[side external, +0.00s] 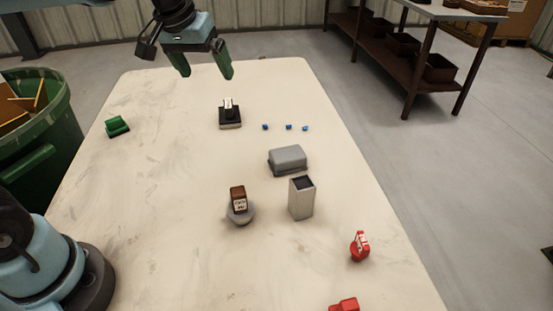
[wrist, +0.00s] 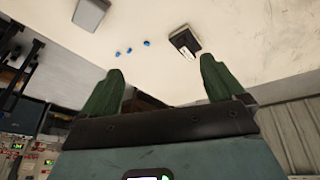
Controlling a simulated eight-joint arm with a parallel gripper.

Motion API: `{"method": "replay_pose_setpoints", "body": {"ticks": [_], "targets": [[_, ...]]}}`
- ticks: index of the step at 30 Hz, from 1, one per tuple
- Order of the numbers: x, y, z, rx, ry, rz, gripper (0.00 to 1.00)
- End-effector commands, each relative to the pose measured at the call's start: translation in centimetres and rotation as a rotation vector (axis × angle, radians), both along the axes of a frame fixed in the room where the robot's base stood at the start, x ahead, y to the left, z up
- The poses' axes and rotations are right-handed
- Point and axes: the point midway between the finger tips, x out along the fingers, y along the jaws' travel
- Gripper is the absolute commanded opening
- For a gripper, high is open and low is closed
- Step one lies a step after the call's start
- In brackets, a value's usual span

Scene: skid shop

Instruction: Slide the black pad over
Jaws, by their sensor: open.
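The black pad (side external: 231,124) lies on the far part of the pale table, with a small dark piece bearing a white label (side external: 228,104) on top of it. The pad also shows in the wrist view (wrist: 181,37), above and between my fingers. My gripper (side external: 207,77) has two green fingers, spread apart and empty. It hangs above the table's far end, beyond the pad and a little to its left in the side view. It is clear of the pad. The fingers also show in the wrist view (wrist: 161,66).
Three small blue pieces (side external: 288,127) lie right of the pad. Nearer are a grey block (side external: 288,157), an upright box (side external: 301,200), a brown block (side external: 238,194) on a grey round base and red pieces (side external: 360,248). A green piece (side external: 117,126) sits left. Table between is bare.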

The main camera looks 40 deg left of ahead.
Motion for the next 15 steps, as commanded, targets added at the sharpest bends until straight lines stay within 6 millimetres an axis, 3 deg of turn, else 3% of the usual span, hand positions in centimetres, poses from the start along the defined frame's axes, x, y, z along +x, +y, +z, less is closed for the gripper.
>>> {"method": "replay_pose_setpoints", "body": {"ticks": [8, 15], "targets": [[5.0, 2.1, 0.0, -0.038, 0.09, 0.118, 0.96], [8.6, 4.1, -1.2, -0.068, 0.168, 0.222, 0.96]]}}
